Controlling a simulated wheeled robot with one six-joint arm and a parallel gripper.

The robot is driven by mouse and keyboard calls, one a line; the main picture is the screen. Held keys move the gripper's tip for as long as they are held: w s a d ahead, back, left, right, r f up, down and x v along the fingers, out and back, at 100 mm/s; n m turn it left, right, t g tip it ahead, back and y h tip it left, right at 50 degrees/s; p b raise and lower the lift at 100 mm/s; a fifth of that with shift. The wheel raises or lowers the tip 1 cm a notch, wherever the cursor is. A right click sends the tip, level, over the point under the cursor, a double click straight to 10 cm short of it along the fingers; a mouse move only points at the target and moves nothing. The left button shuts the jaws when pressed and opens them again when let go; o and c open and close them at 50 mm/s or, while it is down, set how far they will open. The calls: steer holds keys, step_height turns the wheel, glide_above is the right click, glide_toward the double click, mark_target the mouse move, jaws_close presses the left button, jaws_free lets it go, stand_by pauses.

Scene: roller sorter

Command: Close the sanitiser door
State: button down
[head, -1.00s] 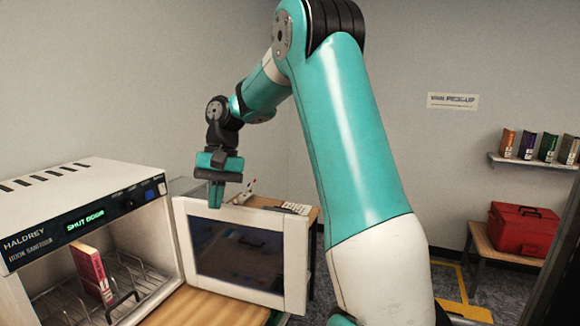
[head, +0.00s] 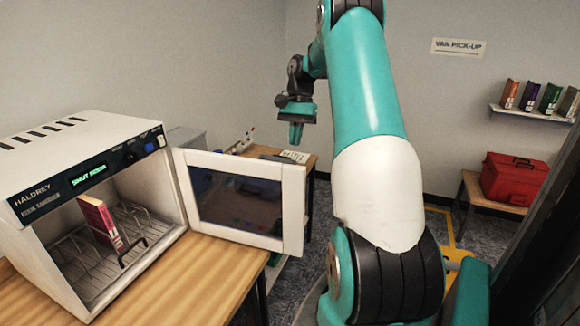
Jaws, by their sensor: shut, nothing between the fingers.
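The sanitiser (head: 90,130) is a white box on the wooden bench at the left, with a lit green "SHUT DOOR" display. Its door (head: 292,212), a white frame with a dark window, stands wide open, hinged at the right side of the opening and swung out to the right. A red book (head: 96,219) stands in the wire rack (head: 68,258) inside. My gripper (head: 297,140) points down, shut and empty. In the picture it is above the door's outer top corner, apart from it and seemingly beyond it.
The wooden bench (head: 205,270) is bare in front of the sanitiser. Behind the door is another table (head: 300,165) with small items. At the right are a red case (head: 515,180) on a bench and a shelf (head: 530,114) of books.

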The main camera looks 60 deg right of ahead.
steer(key=shift+s+a+f+p, duration=0.3)
steer(key=shift+a+f, duration=0.1)
steer(key=shift+a, duration=0.4)
steer(key=shift+s+a+f+p, duration=0.25)
steer(key=shift+a+f, duration=0.15)
steer(key=shift+a, duration=0.4)
steer(key=shift+s+a+f+p, duration=0.2)
steer(key=shift+a+f+p, duration=0.15)
steer(key=shift+a, duration=0.45)
